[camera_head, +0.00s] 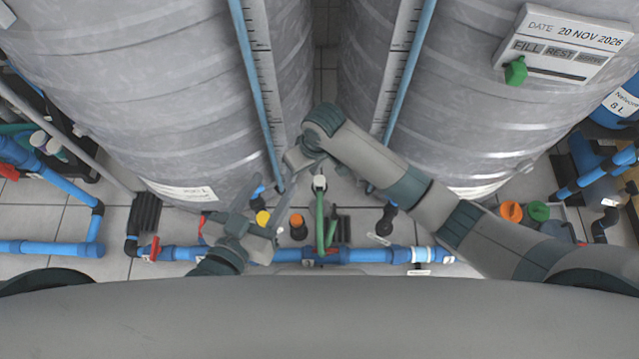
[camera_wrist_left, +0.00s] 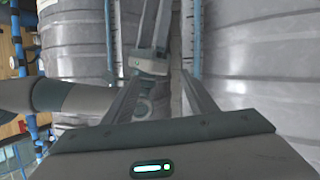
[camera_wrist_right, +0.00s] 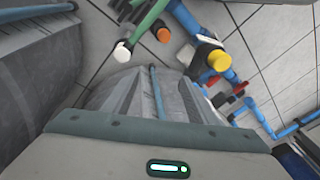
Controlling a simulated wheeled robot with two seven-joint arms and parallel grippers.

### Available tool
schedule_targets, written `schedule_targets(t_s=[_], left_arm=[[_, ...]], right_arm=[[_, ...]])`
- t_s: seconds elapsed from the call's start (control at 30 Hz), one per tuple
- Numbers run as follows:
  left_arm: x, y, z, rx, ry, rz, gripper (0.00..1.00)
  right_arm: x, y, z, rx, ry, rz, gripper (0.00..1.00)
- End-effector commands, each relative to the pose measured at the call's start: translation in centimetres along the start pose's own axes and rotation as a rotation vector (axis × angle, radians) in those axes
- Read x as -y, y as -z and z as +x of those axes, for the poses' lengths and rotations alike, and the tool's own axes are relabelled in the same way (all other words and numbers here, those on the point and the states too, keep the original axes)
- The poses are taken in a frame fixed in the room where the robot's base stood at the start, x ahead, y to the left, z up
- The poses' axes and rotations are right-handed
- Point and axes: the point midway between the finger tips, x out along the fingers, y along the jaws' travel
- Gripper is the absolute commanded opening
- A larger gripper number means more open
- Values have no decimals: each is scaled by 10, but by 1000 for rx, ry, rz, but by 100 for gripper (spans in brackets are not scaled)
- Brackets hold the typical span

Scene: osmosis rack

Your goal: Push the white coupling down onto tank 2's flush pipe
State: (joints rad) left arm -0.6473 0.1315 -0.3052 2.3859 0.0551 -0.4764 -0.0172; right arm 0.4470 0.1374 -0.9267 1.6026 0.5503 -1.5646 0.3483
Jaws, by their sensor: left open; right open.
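A white fitting (camera_head: 320,183) tops an upright green hose between the two tanks; I cannot tell for sure that it is the coupling. It also shows in the right wrist view (camera_wrist_right: 122,51), beyond the fingers. Tank 2's flush pipe cannot be told apart from the other pipes. My left gripper (camera_head: 266,192) is open and empty, left of the white fitting; its spread fingers show in the left wrist view (camera_wrist_left: 165,85). My right gripper (camera_head: 302,160) is open and empty, just above and left of the white fitting in the head view, close to the left gripper.
Two large grey tanks, left (camera_head: 150,90) and right (camera_head: 500,110), flank a narrow gap. A blue pipe (camera_head: 350,255) crosses the floor in front. A yellow cap (camera_head: 262,217) and an orange cap (camera_head: 297,221) stand near the grippers. A dated sign (camera_head: 562,45) is on the right tank.

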Motion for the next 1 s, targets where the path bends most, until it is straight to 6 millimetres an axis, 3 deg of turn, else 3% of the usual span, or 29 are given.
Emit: schedule_targets(t_s=[0.1,0.33,0.77,1.0], left_arm=[[-4,9,0,-55,-7,1,52],[-9,21,-1,-116,-15,1,52],[-9,23,-1,-127,-16,1,52],[-13,32,-2,-185,-22,6,52]], right_arm=[[-28,15,-6,66,-75,-2,53],[-59,26,-17,138,-158,14,53],[-64,28,-19,148,-170,17,53],[-66,25,-8,149,-170,18,53]])
